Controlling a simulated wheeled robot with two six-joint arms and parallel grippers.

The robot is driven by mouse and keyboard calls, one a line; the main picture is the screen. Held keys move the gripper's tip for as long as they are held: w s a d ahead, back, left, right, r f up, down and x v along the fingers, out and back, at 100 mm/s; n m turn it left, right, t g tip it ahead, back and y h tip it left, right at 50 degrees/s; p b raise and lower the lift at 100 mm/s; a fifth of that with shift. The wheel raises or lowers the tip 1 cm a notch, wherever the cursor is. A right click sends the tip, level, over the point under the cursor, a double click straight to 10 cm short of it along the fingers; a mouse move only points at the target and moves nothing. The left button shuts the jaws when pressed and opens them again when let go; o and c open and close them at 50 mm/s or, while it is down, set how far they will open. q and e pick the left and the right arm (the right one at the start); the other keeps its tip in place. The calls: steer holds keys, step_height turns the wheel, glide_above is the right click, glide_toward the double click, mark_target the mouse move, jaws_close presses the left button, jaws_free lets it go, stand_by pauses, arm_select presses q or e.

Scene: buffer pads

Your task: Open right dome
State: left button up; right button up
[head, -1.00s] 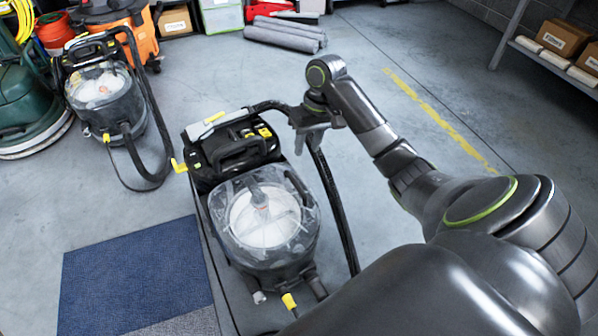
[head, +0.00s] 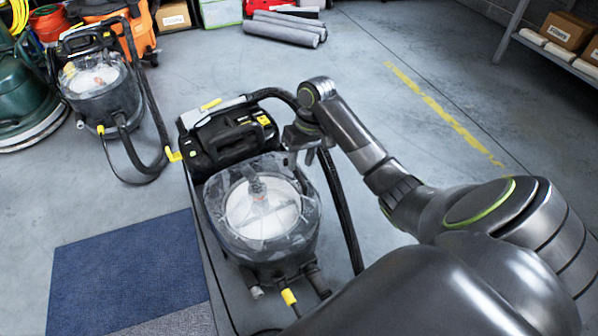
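The right machine is a black and grey cleaning machine, and its clear dome (head: 262,212) sits over a white round part. The dome looks closed on the grey tank. The machine's black top unit (head: 228,138) with yellow parts stands behind the dome. My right gripper (head: 301,160) hangs fingers-down just beyond the dome's upper right edge, beside the black hose. Its fingers look apart and nothing shows between them. I cannot tell whether it touches the hose or the dome. My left gripper is not in view.
A similar machine with a clear dome (head: 94,78) stands at the upper left, next to a green machine (head: 18,95). A black hose (head: 340,205) runs down the right machine's side. A blue mat (head: 125,265) lies left.

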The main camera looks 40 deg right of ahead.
mark_target(298, 173)
steer(key=shift+a+f+b, duration=0.15)
steer(key=shift+f+b, duration=0.1)
steer(key=shift+f, duration=0.55)
steer(key=shift+a+f+b, duration=0.15)
steer(key=shift+f+b, duration=0.05)
steer(key=shift+f, duration=0.6)
jaws_close()
